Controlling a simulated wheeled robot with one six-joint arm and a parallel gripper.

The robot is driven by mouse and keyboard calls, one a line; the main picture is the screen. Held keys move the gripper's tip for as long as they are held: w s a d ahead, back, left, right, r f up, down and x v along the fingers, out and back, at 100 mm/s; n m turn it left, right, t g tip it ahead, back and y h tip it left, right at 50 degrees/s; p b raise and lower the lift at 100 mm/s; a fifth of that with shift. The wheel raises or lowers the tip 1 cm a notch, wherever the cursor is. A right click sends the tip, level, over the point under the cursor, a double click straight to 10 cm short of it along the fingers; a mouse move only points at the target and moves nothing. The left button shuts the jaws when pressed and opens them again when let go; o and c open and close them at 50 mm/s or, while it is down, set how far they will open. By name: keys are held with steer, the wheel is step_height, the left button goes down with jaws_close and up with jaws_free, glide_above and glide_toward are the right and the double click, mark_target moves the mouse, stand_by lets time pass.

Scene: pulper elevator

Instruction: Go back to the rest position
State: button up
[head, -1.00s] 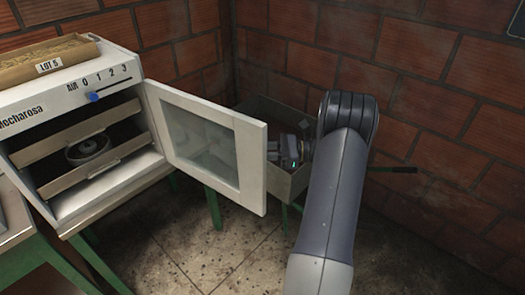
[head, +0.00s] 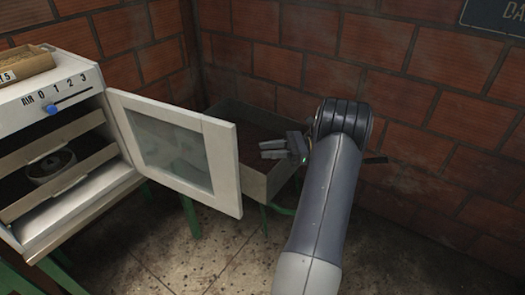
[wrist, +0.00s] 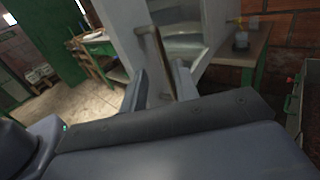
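My gripper (head: 264,149) points left in the head view, in front of the grey bin and to the right of the open door. Its two fingers stand apart with nothing between them. In the wrist view my gripper (wrist: 160,75) also shows its fingers apart and empty, with the white machine beyond them. My arm comes up from the bottom of the head view and bends at a dark joint. The rest position is not marked in any view.
The white machine (head: 75,97) stands at the left with its glazed door (head: 226,165) swung open toward my arm. A grey bin (head: 254,186) on green legs stands behind the door. Brick walls close off the back and right. Speckled floor is free below.

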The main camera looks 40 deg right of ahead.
steer(key=p+x, duration=0.1)
steer(key=x, duration=1)
stand_by(0.4)
